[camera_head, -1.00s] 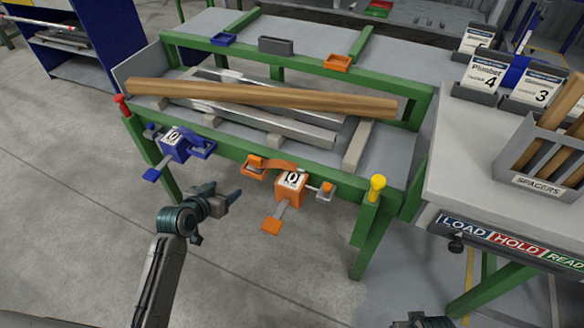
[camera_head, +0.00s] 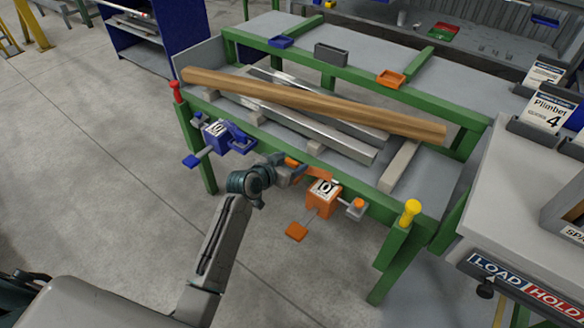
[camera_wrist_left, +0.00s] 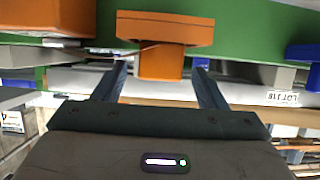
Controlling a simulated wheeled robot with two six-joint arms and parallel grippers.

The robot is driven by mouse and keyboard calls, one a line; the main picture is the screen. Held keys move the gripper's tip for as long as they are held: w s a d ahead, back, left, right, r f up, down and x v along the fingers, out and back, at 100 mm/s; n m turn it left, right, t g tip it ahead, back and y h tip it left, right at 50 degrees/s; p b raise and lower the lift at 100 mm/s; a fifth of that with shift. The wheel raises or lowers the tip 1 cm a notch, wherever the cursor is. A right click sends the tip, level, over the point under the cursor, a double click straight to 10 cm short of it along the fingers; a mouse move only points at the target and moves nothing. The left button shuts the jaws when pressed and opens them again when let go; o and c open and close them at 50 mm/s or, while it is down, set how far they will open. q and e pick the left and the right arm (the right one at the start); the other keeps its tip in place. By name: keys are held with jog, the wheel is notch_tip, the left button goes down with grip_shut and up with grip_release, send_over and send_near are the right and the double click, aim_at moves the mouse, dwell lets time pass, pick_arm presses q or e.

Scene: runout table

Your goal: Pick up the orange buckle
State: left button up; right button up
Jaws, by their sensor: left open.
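The orange buckle (camera_head: 322,204) hangs on the green front rail of the runout table. It has a boxy body with a white label, a strap running left, a lower tab and a small side piece. My left gripper (camera_head: 290,172) is at the strap's left end in the head view and partly hides it. In the left wrist view, an orange T-shaped part (camera_wrist_left: 160,62) lies between the two spread fingers of my left gripper (camera_wrist_left: 160,72), with gaps on both sides. The fingers are open and hold nothing. My right gripper does not show.
A blue buckle (camera_head: 215,135) hangs on the same rail to the left. A wooden beam (camera_head: 310,102) and metal bars lie on the table above. A yellow knob (camera_head: 411,210) tops a post to the right. The floor in front is clear.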

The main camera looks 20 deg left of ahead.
pick_arm(q)
jog(key=shift+w+d+f, duration=0.2)
jog(key=shift+w+f, duration=0.1)
jog(key=shift+w, duration=0.25)
jog(key=c, duration=1)
jog(key=shift+c, duration=0.8)
jog(key=shift+r, duration=0.15)
